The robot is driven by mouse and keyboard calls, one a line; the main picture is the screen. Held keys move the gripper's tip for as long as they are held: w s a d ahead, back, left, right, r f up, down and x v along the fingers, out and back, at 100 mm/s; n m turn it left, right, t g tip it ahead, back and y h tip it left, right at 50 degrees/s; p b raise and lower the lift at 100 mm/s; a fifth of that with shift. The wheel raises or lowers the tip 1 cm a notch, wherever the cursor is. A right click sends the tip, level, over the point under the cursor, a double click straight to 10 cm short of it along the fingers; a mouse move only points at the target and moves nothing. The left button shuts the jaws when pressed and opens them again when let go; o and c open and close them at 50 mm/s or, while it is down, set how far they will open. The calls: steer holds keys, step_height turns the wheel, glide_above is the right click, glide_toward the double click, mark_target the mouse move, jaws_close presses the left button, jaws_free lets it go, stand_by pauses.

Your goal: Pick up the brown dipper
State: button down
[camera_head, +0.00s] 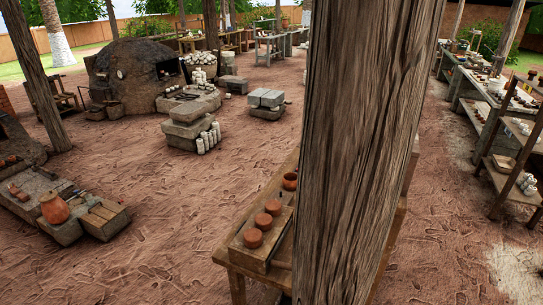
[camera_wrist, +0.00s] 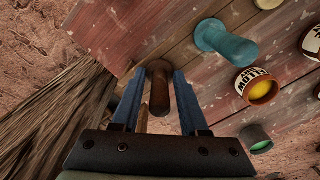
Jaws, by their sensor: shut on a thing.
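The brown dipper (camera_wrist: 159,92) is a dark brown rod with a wider round end, seen in the wrist view between my fingers. My gripper (camera_wrist: 160,76) is shut on it, with one blue finger on each side. I cannot tell whether the dipper is clear of the boards below. In the head view neither my gripper nor the dipper can be made out; a thick wooden post (camera_head: 365,150) hides much of the table (camera_head: 243,256).
In the wrist view a teal dipper-shaped thing (camera_wrist: 228,43), a labelled pot with yellow inside (camera_wrist: 257,85) and a green-topped container (camera_wrist: 255,138) lie to the right. A rough wooden post (camera_wrist: 50,115) is close on the left. Clay pots (camera_head: 252,238) line the table's left edge.

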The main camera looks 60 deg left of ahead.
steer(key=shift+r, duration=0.15)
step_height(320, 180, up, 10)
steer(key=shift+f+b, duration=0.25)
steer(key=shift+b, duration=0.2)
steer(key=shift+r, duration=0.15)
steer(key=shift+r+p, duration=0.1)
steer(key=shift+p, duration=0.25)
stand_by(0.4)
